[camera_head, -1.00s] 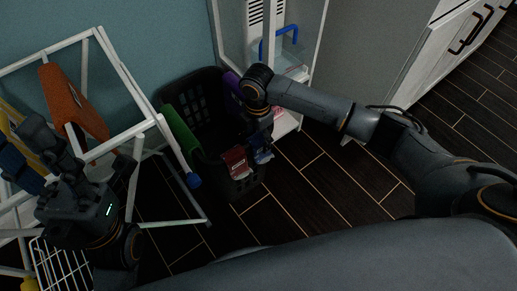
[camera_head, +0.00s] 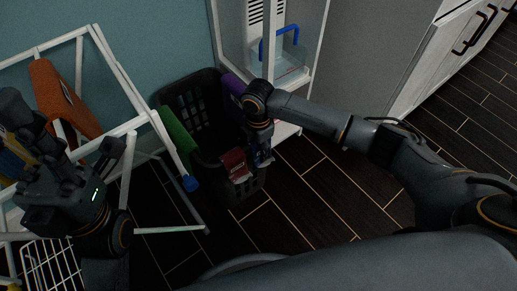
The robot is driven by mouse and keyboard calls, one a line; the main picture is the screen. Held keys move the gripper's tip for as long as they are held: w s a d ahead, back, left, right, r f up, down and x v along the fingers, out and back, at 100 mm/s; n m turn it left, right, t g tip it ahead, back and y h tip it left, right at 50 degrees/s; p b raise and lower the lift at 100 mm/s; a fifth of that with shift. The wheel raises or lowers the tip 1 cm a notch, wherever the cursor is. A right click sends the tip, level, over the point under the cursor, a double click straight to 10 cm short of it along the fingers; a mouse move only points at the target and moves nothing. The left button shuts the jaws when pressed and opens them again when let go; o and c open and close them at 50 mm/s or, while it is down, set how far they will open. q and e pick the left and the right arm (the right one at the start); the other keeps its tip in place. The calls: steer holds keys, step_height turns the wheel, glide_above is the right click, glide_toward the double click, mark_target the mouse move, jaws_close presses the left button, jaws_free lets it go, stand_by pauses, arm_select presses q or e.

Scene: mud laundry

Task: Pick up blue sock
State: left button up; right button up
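A small blue cloth (camera_head: 263,158), which looks like the blue sock, hangs at the right front rim of the dark laundry basket (camera_head: 240,195). It is small and partly covered. My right gripper (camera_head: 260,143) points down right at it, and the arm's end hides its fingers, so I cannot tell whether they are shut on it. A red cloth (camera_head: 234,164) hangs on the rim just left of it. My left gripper (camera_head: 68,135) is at the far left in front of the white drying rack, its fingers spread apart with nothing visible between them.
A green cloth (camera_head: 178,133) and a purple cloth (camera_head: 233,84) lie over the basket's sides. The white drying rack (camera_head: 128,85) holds an orange cloth (camera_head: 60,95). A white shelf unit (camera_head: 308,45) stands behind the basket. Dark floor (camera_head: 320,195) is clear to the right.

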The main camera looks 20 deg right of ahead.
steer(key=shift+c, duration=1.2)
steer(key=shift+r, duration=0.1)
